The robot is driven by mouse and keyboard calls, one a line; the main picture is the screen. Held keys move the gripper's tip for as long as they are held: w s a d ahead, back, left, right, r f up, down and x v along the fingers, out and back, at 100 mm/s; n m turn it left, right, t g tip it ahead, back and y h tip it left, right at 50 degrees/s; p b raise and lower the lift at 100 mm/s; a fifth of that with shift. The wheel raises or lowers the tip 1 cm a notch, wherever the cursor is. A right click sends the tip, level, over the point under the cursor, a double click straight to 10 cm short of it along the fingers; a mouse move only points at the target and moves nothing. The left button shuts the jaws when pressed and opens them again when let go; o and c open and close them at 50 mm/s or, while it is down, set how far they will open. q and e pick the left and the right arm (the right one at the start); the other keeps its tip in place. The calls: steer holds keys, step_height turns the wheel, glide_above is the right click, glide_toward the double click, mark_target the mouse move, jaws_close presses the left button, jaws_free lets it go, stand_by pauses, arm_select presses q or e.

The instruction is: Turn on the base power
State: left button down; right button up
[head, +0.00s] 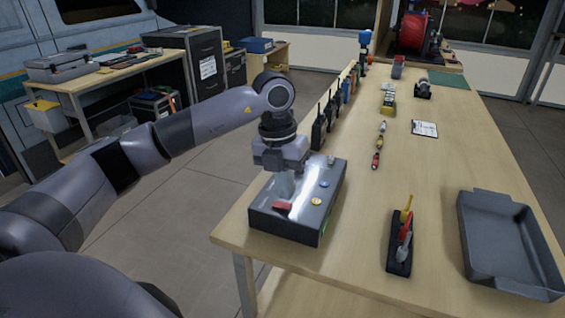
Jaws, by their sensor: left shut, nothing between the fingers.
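A dark grey control box (275,225) sits at the near left corner of the long wooden table. On its top are a red switch (283,208), a yellow button (316,202), a blue button (324,184) and a small light-coloured part (331,160) near the far edge. My left gripper (284,190) points down over the left part of the box top, just behind the red switch. It is shut and empty. I cannot tell whether its tips touch the box. My right gripper is not in view.
A dark holder with red and yellow tools (399,248) and a grey tray (507,240) are to the right on the wooden table (360,215). Several radios (318,130) line its left edge behind the box. A clipboard (425,128) lies farther back.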

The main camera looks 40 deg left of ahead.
mark_target(282, 205)
arm_select(q)
steer(key=shift+d+f, duration=0.1)
steer(key=shift+f, duration=0.9)
steer(key=shift+d+f, duration=0.15)
steer(key=shift+f, duration=0.25)
steer(key=shift+r, duration=0.15)
steer(key=shift+s+a+r, duration=0.1)
steer(key=shift+s+a, duration=0.1)
steer(key=shift+a, duration=0.65)
